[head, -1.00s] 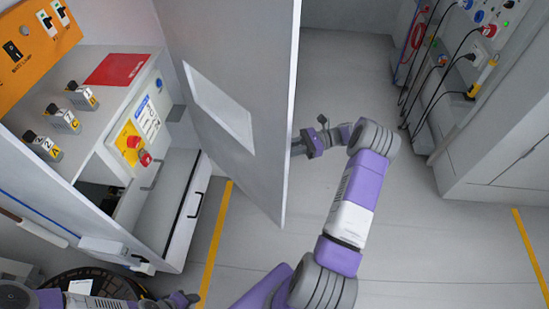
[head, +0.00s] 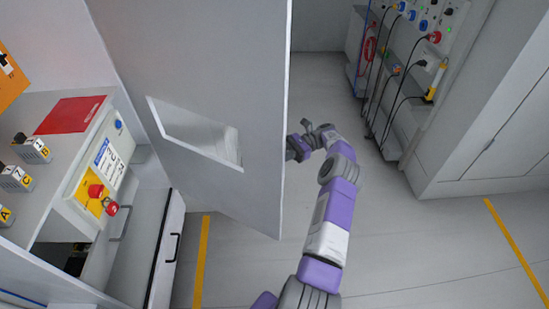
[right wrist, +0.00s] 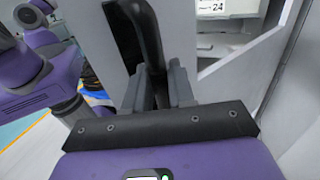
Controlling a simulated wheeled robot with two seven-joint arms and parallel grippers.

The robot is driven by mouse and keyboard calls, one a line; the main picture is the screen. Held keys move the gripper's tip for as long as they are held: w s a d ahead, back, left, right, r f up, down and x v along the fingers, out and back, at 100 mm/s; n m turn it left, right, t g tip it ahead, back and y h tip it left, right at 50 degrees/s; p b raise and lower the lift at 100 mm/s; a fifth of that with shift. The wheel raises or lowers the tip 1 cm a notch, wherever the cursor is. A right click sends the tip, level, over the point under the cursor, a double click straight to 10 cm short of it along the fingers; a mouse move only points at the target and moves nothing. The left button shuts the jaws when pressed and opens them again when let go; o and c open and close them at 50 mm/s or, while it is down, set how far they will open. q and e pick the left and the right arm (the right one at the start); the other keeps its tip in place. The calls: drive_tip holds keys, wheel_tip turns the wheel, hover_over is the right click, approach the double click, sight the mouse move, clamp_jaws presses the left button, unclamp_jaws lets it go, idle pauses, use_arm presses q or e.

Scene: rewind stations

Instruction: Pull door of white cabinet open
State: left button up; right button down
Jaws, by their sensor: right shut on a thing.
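The white cabinet's door (head: 215,80) stands open as a large pale panel with a slanted window in it. My right arm reaches along the door's right side. My right gripper (head: 298,148) is at the door's free edge, its fingers partly hidden behind the panel. In the right wrist view, my right gripper (right wrist: 160,90) is shut on a black handle (right wrist: 150,35) on the door. My left gripper is out of view.
Panels with cables (head: 400,80) and a grey cabinet (head: 480,140) stand at the right. The floor between is clear.

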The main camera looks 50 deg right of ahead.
idle(0.3)
drive_tip(key=c, duration=1.1)
unclamp_jaws()
drive_tip(key=shift+r, duration=0.1)
wheel_tip(320, 180, up, 10)
drive_tip(key=p, duration=0.3)
drive_tip(key=shift+c, duration=0.3)
